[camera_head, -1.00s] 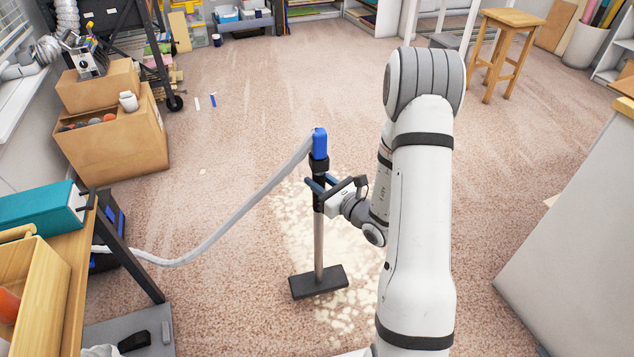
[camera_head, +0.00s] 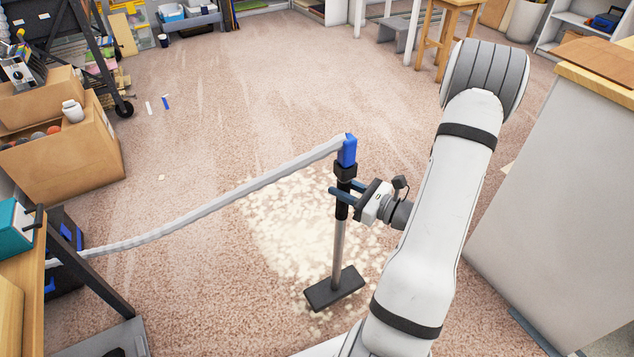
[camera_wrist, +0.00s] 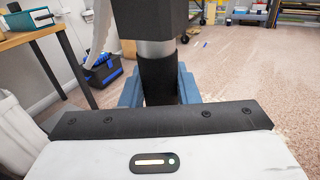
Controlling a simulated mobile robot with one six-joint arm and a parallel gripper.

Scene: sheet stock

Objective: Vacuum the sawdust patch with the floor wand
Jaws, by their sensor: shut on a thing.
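The floor wand (camera_head: 339,240) stands nearly upright, with a blue top, a black grip, a grey tube and a flat black floor head (camera_head: 334,289). My gripper (camera_head: 341,191) is shut on the wand's black grip; the grip also shows between the blue fingers in the wrist view (camera_wrist: 158,82). The pale sawdust patch (camera_head: 290,225) lies on the carpet behind and to the left of the wand. The floor head rests at the patch's near edge, over thin specks. Part of the patch is hidden behind the wand.
A grey hose (camera_head: 215,205) runs from the wand top left to a blue and black vacuum (camera_head: 65,250) under the wooden table (camera_head: 35,290). Cardboard boxes (camera_head: 65,165) stand at left. A white cabinet (camera_head: 560,190) bounds the right. The carpet behind the patch is largely open.

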